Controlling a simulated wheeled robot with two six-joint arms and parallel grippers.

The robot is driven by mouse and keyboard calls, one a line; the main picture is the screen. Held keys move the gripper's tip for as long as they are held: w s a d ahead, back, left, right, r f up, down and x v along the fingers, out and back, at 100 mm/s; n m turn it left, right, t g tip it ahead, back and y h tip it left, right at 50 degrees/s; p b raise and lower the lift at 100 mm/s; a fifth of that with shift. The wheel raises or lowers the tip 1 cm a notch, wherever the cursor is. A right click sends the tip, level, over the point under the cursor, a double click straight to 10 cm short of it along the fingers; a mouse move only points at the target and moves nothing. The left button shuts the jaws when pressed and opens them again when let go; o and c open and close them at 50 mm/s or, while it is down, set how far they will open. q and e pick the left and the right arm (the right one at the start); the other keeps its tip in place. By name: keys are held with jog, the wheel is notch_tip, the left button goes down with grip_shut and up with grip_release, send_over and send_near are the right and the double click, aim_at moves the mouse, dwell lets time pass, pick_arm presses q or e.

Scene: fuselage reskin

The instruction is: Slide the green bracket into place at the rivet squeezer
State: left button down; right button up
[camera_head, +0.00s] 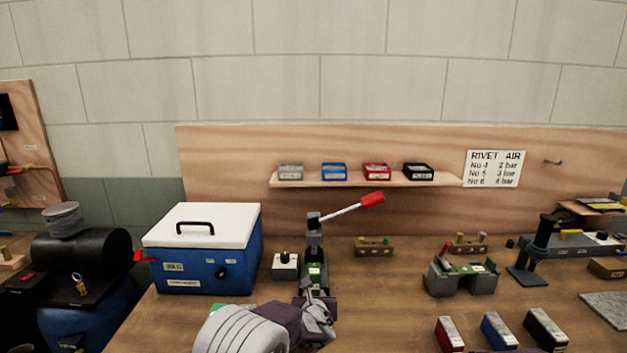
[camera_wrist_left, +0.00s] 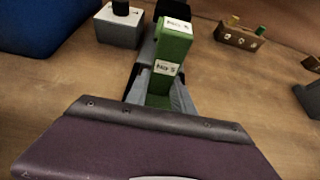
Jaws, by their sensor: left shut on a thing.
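The rivet squeezer (camera_head: 313,240) stands on the bench, with a lever ending in a red grip raised to the right. The green bracket (camera_head: 316,272) is low at the squeezer's front; it bears white labels. In the left wrist view the green bracket (camera_wrist_left: 172,45) stands up between the fingers of my left gripper (camera_wrist_left: 163,98). In the head view my left gripper (camera_head: 318,302) is just in front of the squeezer, shut on the bracket. Whether the bracket is fully seated in the squeezer cannot be told.
A blue box with a white lid (camera_head: 205,250) stands left of the squeezer, a small grey block with a black knob (camera_head: 286,266) between them. A grey fixture (camera_head: 462,280) stands to the right. Red, blue and black boxes (camera_head: 498,331) lie at front right. Bare bench lies between.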

aim_at(314, 279)
pick_arm(q)
jog(key=shift+w, duration=0.5)
jog(key=c, duration=1.2)
grip_release()
jog(key=s+r+p, duration=0.1)
jog(key=r, duration=0.1)
jog(key=s+r+p, duration=0.1)
jog(key=r, duration=0.1)
jog(key=s+r+p, duration=0.1)
jog(key=r, duration=0.2)
